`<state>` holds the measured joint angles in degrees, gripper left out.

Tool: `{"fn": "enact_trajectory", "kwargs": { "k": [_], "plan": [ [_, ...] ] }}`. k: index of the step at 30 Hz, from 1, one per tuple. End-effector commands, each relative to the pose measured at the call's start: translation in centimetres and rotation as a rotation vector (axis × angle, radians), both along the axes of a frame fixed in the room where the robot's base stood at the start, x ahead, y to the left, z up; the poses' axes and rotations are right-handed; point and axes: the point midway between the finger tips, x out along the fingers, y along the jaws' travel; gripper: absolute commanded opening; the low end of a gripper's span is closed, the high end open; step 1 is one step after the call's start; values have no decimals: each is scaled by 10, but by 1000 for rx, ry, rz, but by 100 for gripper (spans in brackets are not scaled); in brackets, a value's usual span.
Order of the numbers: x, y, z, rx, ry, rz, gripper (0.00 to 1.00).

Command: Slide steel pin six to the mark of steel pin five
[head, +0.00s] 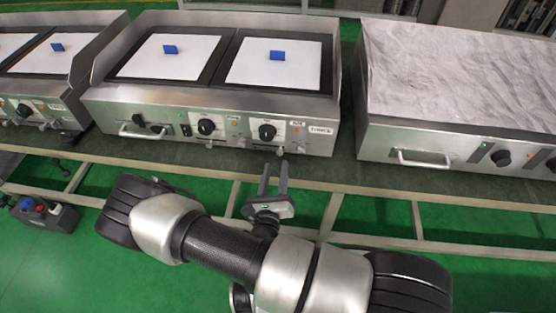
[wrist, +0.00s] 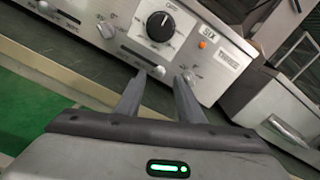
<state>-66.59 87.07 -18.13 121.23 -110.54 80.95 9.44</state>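In the wrist view, the panel marked SIX has a black dial and, below it, a dark slot (wrist: 140,57). A small steel piece, apparently steel pin six (wrist: 159,71), sits at the slot's right end. My gripper (wrist: 160,77) is open, its two fingers just in front of the panel on either side of that pin; I cannot tell whether they touch it. The panel to the left has a similar slot (wrist: 65,17), with a small steel piece, apparently steel pin five (wrist: 43,6), at its left end. In the head view, my gripper (head: 274,167) is below the unit's front right.
A steel knob (wrist: 189,75) sits right of pin six, close to the right finger. The two-plate heating unit (head: 100,103) stands on a dark bench (head: 190,158). A stone-topped unit (head: 455,75) stands to the right across a gap. A control box (head: 45,213) is at lower left.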

Motion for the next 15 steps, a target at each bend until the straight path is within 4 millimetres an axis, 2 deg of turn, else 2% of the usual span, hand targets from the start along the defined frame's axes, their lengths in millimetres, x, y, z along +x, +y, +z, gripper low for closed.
{"fn": "enact_trajectory", "kwargs": {
  "k": [1,6,15],
  "plan": [
    [10,-2,-1,2,-2,-3,35],
    [35,-7,-1,1,-1,-2,35],
    [49,-10,0,-1,1,-1,35]
  ]
}}
